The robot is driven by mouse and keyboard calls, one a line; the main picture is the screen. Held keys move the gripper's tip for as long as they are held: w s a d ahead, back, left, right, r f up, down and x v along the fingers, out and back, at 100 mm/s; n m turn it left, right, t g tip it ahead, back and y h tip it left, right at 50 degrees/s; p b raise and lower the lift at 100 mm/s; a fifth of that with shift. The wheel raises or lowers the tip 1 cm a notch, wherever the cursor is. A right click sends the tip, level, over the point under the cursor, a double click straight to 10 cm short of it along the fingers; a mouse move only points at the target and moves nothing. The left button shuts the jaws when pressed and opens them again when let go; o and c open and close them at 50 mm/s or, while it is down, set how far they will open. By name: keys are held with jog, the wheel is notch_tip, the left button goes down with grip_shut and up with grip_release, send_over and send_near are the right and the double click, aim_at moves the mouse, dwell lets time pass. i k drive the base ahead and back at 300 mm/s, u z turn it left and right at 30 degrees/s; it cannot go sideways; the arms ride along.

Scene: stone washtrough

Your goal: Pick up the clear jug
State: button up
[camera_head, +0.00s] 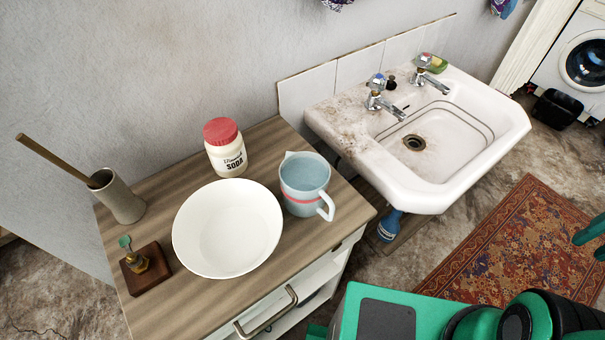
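The clear jug (303,187) stands upright on the wooden top of a cabinet, at its right end near the sink. It is a pale, bluish see-through jug with a red band, a spout at its upper left and a pale handle at its lower right. Nothing of mine touches it. Two green tips (592,240) at the right edge of the view may be my gripper's fingers. They are cut off by the frame, far to the right of the jug, and I cannot tell whether they are open or shut.
A white bowl (228,228) stands close left of the jug. A red-lidded soda jar (226,152) is behind. A holder with a brush (118,197) and a small wooden block (145,268) stand left. A white sink (440,150) is right; a rug (520,245) lies on the floor.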

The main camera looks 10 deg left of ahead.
aim_at(304, 176)
jog(key=z, duration=0.9)
jog(key=k, duration=0.55)
jog(key=u, duration=2.05)
